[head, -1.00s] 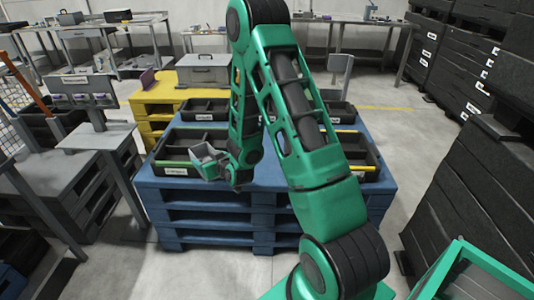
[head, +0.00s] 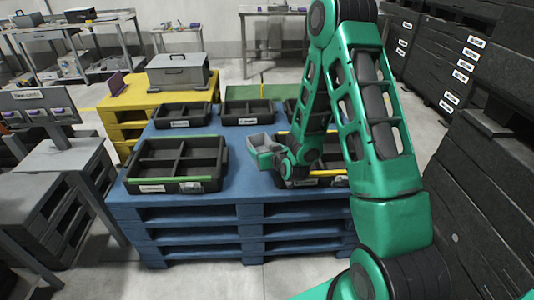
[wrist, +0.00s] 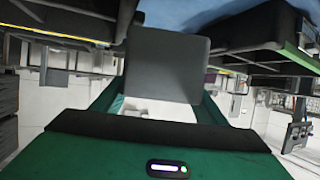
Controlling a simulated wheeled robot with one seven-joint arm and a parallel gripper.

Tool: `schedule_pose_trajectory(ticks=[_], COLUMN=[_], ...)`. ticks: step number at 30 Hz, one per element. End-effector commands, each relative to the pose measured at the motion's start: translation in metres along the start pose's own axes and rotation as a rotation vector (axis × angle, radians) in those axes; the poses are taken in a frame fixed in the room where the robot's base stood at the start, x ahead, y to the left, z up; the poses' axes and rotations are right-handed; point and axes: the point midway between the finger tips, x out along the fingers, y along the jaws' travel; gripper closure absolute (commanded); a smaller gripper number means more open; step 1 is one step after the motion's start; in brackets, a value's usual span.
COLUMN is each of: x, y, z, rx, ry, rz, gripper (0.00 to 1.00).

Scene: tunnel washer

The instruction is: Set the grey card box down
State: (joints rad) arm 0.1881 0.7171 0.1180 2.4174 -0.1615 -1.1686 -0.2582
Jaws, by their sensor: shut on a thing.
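The box appears to be above the pallet surface, but the exact height cannot be told. The arm hides part of the near right tray.
A divided black tray with a green edge (head: 146,178) is left of the box. A tray with a yellow edge (head: 325,180) is right. More trays (head: 180,115) stand behind. A grey case (head: 178,72) sits on yellow pallets (head: 122,118). Dark stacked crates (head: 480,180) line the right.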

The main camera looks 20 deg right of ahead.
Motion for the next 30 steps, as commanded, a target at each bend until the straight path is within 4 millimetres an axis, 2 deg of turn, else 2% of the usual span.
schedule_pose_trajectory(ticks=[14, 24, 30], x=[0.002, 0.047, 0.055], y=[0.0, -0.059, -0.067], z=[0.001, 0.023, 0.033], rx=[0.0, -0.028, -0.03], ry=[0.0, -0.001, -0.001], rz=[-0.001, -0.067, -0.073], gripper=[0.67, 0.67, 0.67])
